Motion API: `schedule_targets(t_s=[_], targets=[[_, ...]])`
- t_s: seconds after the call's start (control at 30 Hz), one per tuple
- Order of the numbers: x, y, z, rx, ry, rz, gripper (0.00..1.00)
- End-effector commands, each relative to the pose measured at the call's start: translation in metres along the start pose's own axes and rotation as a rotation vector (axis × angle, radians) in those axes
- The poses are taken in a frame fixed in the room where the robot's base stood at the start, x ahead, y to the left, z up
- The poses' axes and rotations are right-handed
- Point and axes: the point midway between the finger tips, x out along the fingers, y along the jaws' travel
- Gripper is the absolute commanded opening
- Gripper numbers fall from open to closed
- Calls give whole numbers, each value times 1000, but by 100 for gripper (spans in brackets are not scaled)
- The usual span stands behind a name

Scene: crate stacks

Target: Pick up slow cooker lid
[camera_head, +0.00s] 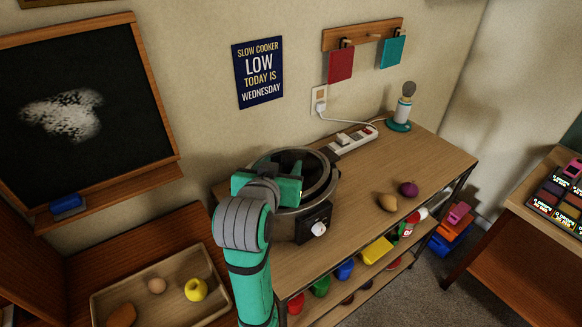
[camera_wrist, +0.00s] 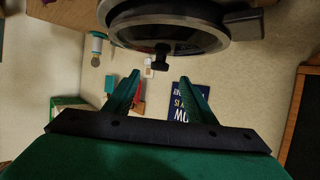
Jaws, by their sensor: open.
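The slow cooker (camera_head: 313,222) stands on the wooden counter by the wall, with a dark body and a light knob on its front. Its lid (camera_head: 325,182) is on top, round with a grey rim, and partly hidden by my gripper (camera_head: 288,175). In the wrist view the lid (camera_wrist: 190,38) fills the top, and its small black handle (camera_wrist: 161,60) points toward the space between my fingers. My gripper (camera_wrist: 160,82) is open and empty there, with the handle just beyond the fingertips. I cannot tell whether they touch.
A power strip (camera_head: 352,139) and a lamp (camera_head: 402,108) stand behind the cooker on the right. A potato (camera_head: 387,202) and an onion (camera_head: 408,189) lie on the counter. A tray (camera_head: 108,299) with food is at lower left. The counter's right part is mostly clear.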

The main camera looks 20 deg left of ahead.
Motion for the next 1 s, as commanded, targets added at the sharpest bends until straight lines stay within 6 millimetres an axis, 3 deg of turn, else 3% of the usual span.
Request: schedule_targets(t_s=[0.27,0.6,0.87,0.9,1.0], targets=[[20,3,0,2,-2,4,50],[62,6,-1,3,-1,6,50],[65,6,-1,3,0,5,50],[65,6,-1,3,0,5,48],[65,6,-1,3,0,5,24]])
